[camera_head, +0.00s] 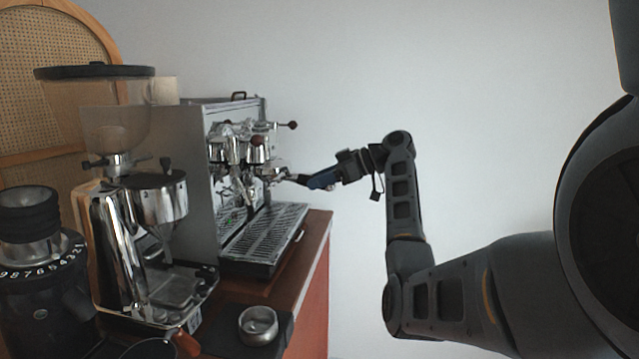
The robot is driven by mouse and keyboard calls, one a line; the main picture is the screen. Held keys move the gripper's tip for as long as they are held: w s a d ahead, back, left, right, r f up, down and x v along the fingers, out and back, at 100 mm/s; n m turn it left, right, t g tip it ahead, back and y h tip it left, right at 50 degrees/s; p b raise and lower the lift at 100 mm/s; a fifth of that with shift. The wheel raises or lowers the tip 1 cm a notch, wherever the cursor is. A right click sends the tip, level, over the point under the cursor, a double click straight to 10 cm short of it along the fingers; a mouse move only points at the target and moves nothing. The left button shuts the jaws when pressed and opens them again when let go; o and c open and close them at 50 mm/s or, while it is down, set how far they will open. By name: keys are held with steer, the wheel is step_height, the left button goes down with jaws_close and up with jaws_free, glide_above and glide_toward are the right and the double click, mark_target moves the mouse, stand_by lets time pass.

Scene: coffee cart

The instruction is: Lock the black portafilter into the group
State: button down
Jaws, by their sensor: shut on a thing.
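The espresso machine (170,160) stands on the counter, its chrome group (235,148) on the side that faces right. My gripper (310,182) reaches in from the right and is shut on the black portafilter's handle (297,179). The portafilter's metal head (273,174) is at the height of the group, above the drip tray. I cannot tell from this distance whether the head is seated in the group or only beside it. The fingertips are small and partly hidden.
The drip tray (262,240) lies below the group. A chrome grinder (120,250) and a black grinder (40,270) stand at the left front. A small metal cup (258,325) sits on a dark mat near the counter's front.

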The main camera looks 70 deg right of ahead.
steer(key=shift+r, duration=0.1)
steer(key=c, duration=1)
jaws_free()
steer(key=o, duration=0.4)
steer(key=shift+s, duration=0.15)
steer(key=b+v, duration=0.1)
steer(key=v, duration=0.6)
steer(key=shift+s, duration=0.25)
